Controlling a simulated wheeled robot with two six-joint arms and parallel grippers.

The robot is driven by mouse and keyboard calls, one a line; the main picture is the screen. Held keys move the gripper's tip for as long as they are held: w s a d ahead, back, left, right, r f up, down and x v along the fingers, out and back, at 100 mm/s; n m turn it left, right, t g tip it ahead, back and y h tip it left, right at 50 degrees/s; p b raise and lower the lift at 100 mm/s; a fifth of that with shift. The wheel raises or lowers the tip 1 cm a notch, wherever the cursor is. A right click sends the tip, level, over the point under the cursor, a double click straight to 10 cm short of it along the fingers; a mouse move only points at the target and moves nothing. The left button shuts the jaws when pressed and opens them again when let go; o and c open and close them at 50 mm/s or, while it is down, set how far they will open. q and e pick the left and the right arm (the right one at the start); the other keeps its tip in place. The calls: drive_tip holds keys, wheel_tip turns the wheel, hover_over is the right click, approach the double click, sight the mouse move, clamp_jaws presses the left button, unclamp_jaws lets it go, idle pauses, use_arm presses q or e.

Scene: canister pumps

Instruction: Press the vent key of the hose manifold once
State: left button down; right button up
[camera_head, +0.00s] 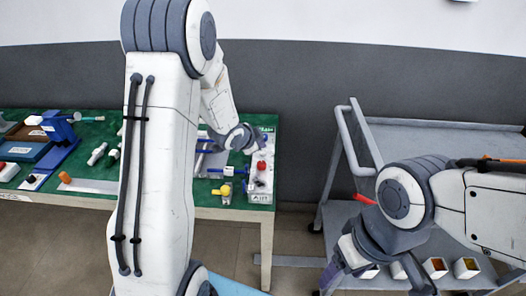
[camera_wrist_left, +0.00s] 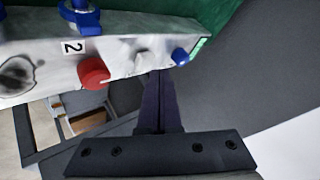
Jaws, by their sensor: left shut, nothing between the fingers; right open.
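The hose manifold (camera_head: 261,185) is a pale block at the right end of the green table, with a red knob (camera_head: 262,165) on it. In the left wrist view its pale body (camera_wrist_left: 35,62) shows a "2" label, a red knob (camera_wrist_left: 93,72) and a small blue knob (camera_wrist_left: 180,56). I cannot tell which part is the vent key. My left gripper (camera_wrist_left: 160,74) is shut and empty, its tips close to the manifold between the red and blue knobs; contact is unclear. My right gripper (camera_head: 377,282) is open and empty, low by the cart.
The green table (camera_head: 100,128) carries blue devices (camera_head: 62,130) and small fittings at left. A grey cart (camera_head: 430,137) stands at right, with small open boxes (camera_head: 436,266) on its lower shelf. Floor shows between table and cart. My left arm hides the table's middle.

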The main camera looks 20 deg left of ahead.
sight(260, 152)
use_arm(q)
drive_tip(key=shift+f, duration=0.25)
drive_tip(key=shift+f+b, duration=0.5)
drive_tip(key=shift+b, duration=0.05)
idle(0.4)
idle(0.4)
drive_tip(key=shift+r+p, duration=0.8)
drive_tip(key=shift+r, duration=0.1)
drive_tip(key=shift+r, duration=0.1)
wheel_tip(260, 152, up, 5)
drive_tip(key=p, duration=0.4)
drive_tip(key=shift+p, duration=0.4)
